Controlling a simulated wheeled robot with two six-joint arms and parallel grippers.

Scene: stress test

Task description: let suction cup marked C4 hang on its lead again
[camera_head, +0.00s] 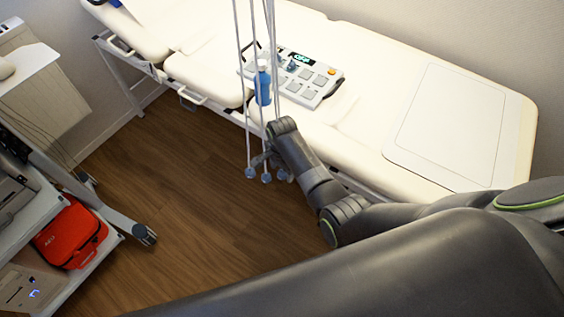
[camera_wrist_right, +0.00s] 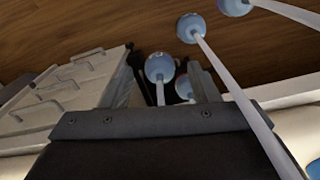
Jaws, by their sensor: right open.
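Several grey-blue suction cups (camera_head: 250,172) hang on pale leads (camera_head: 240,60) beside the couch in the head view. In the right wrist view, one cup (camera_wrist_right: 160,68) shows between the fingers of my open right gripper (camera_wrist_right: 163,62), with a second cup (camera_wrist_right: 185,87) close behind it, partly hidden by a finger. Two more cups, an upper one (camera_wrist_right: 191,27) and one at the top edge (camera_wrist_right: 235,6), show outside the fingers. I cannot read C4 on any cup. In the head view my right gripper (camera_head: 264,158) is among the hanging cups. My left gripper is not in view.
A cream couch (camera_head: 370,125) runs behind the leads and bears a button panel (camera_head: 295,78). A blue bottle (camera_head: 262,86) stands near it. A cart with a red AED bag (camera_head: 70,235) is at left. Wooden floor (camera_head: 180,190) lies clear between.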

